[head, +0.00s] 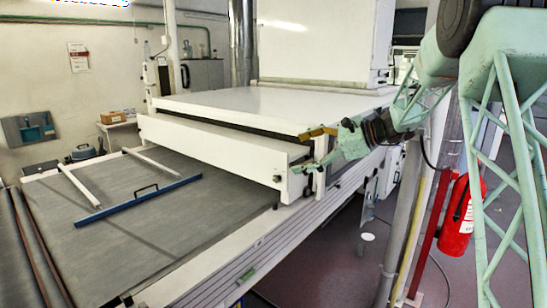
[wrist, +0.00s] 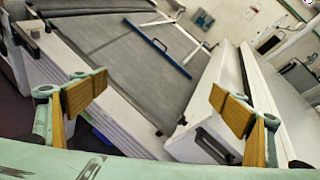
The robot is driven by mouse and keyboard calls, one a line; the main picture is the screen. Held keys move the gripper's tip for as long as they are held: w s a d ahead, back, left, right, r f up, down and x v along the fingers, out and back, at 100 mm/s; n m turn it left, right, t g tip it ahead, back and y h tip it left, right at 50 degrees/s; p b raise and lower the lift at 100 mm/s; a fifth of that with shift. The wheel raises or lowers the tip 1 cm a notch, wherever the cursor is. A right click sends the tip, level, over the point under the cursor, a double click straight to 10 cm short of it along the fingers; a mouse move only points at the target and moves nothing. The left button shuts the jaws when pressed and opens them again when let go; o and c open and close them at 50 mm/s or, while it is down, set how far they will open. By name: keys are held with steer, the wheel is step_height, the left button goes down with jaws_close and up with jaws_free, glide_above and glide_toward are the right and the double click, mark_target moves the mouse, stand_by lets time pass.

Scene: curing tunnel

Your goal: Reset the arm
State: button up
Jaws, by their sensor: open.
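My gripper (head: 309,151) is open and empty in the head view, at the end of my pale green arm reaching in from the right. It appears in front of the near corner of the white tunnel housing (head: 225,150); I cannot tell whether it touches. In the wrist view my gripper (wrist: 160,100) shows two wide-apart fingers with wood-coloured pads and nothing between them. Beyond them lie the grey conveyor bed (wrist: 125,65) and the white housing edge.
A blue bar with a black handle (head: 140,200) and two pale rails (head: 78,186) lie on the grey bed (head: 130,245). A red fire extinguisher (head: 461,216) stands at the right by a post. A cardboard box (head: 113,117) sits at the back left. Open floor shows at the lower right.

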steer(key=s+a+r+n+g+h, duration=0.1)
steer(key=s+r+n+g+h, duration=0.2)
steer(key=s, duration=1.4)
steer(key=s+r+n+h, duration=0.25)
steer(key=s+n, duration=0.25)
steer(key=s, duration=1.1)
steer(key=s+d+f+n+h, duration=0.1)
steer(key=s+d+n+h, duration=0.1)
steer(key=s, duration=0.9)
steer(key=s+d+f+n+t+h, duration=0.1)
steer(key=s+d+n, duration=0.3)
steer(key=s, duration=0.7)
steer(key=s+d+f+n+h, duration=0.3)
steer(key=s+d, duration=0.4)
steer(key=s, duration=0.4)
steer(key=shift+s+t+h, duration=0.25)
steer(key=shift+t+h, duration=0.15)
steer(key=shift+h, duration=0.05)
